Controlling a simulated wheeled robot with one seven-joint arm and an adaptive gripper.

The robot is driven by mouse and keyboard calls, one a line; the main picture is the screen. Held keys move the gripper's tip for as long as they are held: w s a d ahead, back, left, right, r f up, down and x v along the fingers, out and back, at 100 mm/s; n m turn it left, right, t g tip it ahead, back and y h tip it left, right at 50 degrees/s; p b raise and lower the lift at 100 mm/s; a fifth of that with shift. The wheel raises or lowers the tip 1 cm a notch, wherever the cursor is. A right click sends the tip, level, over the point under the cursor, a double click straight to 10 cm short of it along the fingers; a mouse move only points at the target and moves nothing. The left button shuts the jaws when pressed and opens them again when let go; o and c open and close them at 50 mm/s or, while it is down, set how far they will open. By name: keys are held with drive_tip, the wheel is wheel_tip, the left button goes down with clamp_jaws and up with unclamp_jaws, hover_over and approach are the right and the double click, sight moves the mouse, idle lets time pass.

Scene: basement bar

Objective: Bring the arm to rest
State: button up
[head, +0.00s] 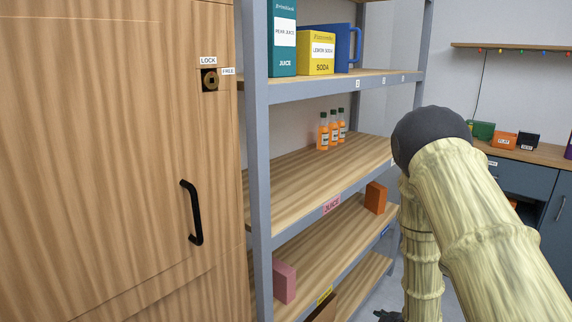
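My arm is in the right half of the head view. Its pale, bamboo-like links (480,225) rise from the lower right to a dark rounded joint (430,135), then a second link drops down from there. A small dark part at the bottom edge, beside the lower link, looks like a piece of my gripper (388,316). The rest of it is cut off by the frame, so its fingers and anything in them are hidden.
A wooden cabinet (110,160) with a black handle fills the left. A metal-framed shelf unit (258,150) holds a teal juice carton (283,45), a yellow soda box (316,55), a blue mug (345,45) and orange bottles (333,130). A counter (535,153) stands behind my arm.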

drive_tip(key=s+a+f+m+g, duration=0.1)
drive_tip(key=s+f+m+g, duration=0.1)
drive_tip(key=s+f, duration=0.35)
drive_tip(key=s+a+f+m+g+h, duration=0.1)
drive_tip(key=s+f+m, duration=0.2)
drive_tip(key=s, duration=0.6)
drive_tip(key=s+a+f+m+g, duration=0.1)
drive_tip(key=s+f+m+g, duration=0.1)
drive_tip(key=s+f, duration=0.35)
drive_tip(key=s+a+f+m+g, duration=0.1)
drive_tip(key=s+m+g, duration=0.15)
drive_tip(key=s, duration=0.85)
drive_tip(key=s+a+f+m+g, duration=0.1)
drive_tip(key=s+a+m+g, duration=0.15)
drive_tip(key=s, duration=0.85)
wheel_tip(320, 180, up, 16)
drive_tip(key=p, duration=1.6)
drive_tip(key=shift+d+t+h, duration=0.3)
drive_tip(key=shift+d+t, duration=0.05)
drive_tip(key=shift+t, duration=0.05)
drive_tip(key=shift+s, duration=0.1)
